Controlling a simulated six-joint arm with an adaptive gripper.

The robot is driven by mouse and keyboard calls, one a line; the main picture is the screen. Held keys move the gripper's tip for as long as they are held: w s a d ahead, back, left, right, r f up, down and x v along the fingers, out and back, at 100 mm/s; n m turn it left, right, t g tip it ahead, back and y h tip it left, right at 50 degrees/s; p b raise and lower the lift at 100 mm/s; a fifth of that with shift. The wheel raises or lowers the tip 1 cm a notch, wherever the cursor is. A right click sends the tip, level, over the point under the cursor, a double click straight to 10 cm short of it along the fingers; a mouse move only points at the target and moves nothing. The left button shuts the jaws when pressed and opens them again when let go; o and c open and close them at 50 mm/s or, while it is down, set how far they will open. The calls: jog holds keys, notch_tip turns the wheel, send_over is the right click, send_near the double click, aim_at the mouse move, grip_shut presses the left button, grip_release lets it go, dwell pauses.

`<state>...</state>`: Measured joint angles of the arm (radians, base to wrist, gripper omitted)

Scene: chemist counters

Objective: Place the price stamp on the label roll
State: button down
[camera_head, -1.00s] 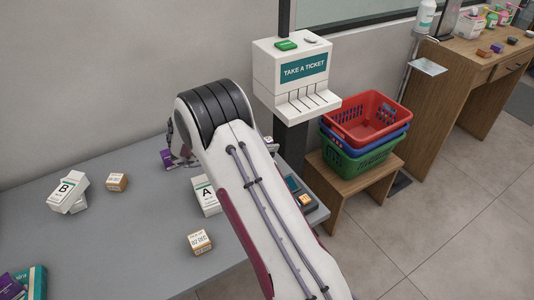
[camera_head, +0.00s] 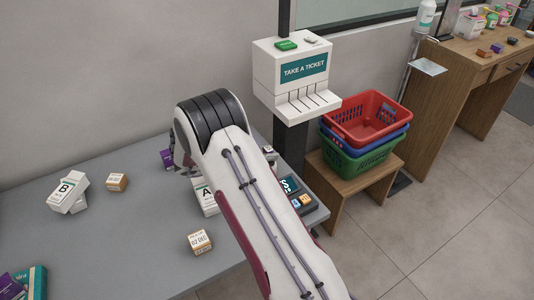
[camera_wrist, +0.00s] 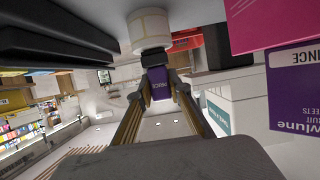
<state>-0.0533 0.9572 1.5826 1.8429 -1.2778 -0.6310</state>
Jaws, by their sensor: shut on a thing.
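In the wrist view, the price stamp (camera_wrist: 160,83) is a small purple block with white lettering and a dark top part. My gripper (camera_wrist: 158,82) is shut on it, with one finger on each side. A white label roll (camera_wrist: 149,28) shows just beyond the stamp, at the top middle. I cannot tell whether the stamp touches the roll. In the head view my arm hides the stamp, the roll and most of my gripper.
In the head view, white box A (camera_head: 205,198), a small carton (camera_head: 199,242) and a card terminal (camera_head: 293,187) are near my arm. The ticket dispenser (camera_head: 290,70) stands behind. The grey counter (camera_head: 125,235) has free room at left.

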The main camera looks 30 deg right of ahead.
jog(key=shift+f, duration=0.1)
jog(key=c, duration=1.9)
grip_release()
jog(key=shift+a+r, duration=0.15)
jog(key=shift+r, duration=0.05)
jog(key=v, duration=1.1)
jog(key=shift+a+r, duration=0.1)
jog(key=shift+a, duration=0.25)
